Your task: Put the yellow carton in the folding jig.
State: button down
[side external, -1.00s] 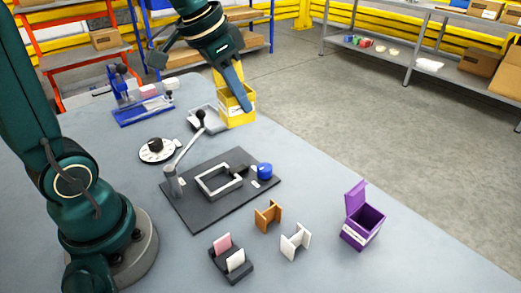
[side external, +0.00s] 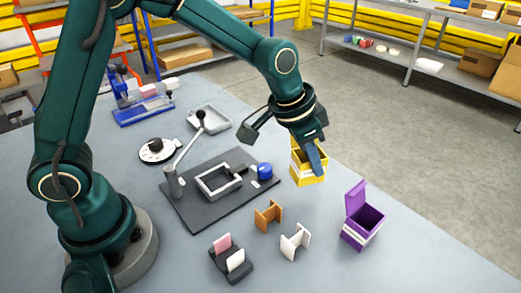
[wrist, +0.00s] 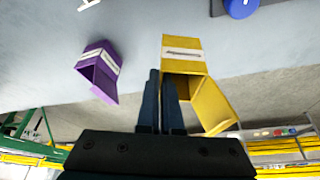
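The yellow carton (side external: 308,166) is at the right of the side external view, between the jig and the purple carton, with its lid open. It also shows in the wrist view (wrist: 184,52), tilted, lid hanging to the right. My gripper (side external: 316,168) is shut on one wall of it; its two fingers are close together at the carton's edge in the wrist view (wrist: 163,75). Any gap under the carton is hard to judge. The folding jig, a grey open frame (side external: 203,184) on a dark plate (side external: 205,215), is empty, left of the carton.
The jig plate carries a lever with a black knob (side external: 200,115) and a blue knob (side external: 265,171). A purple carton (side external: 360,231), orange piece (side external: 268,215), white piece (side external: 295,241) and black holder (side external: 231,260) stand in front. A grey tray (side external: 209,119) is behind.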

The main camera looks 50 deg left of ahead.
jog(key=shift+w+d+f, duration=0.1)
jog(key=shift+d+f, duration=0.4)
jog(key=shift+d, duration=0.2)
jog(key=shift+f, duration=1.95)
jog(key=shift+f, duration=0.2)
jog(key=c, duration=1.1)
grip_release()
jog(key=shift+r, duration=0.1)
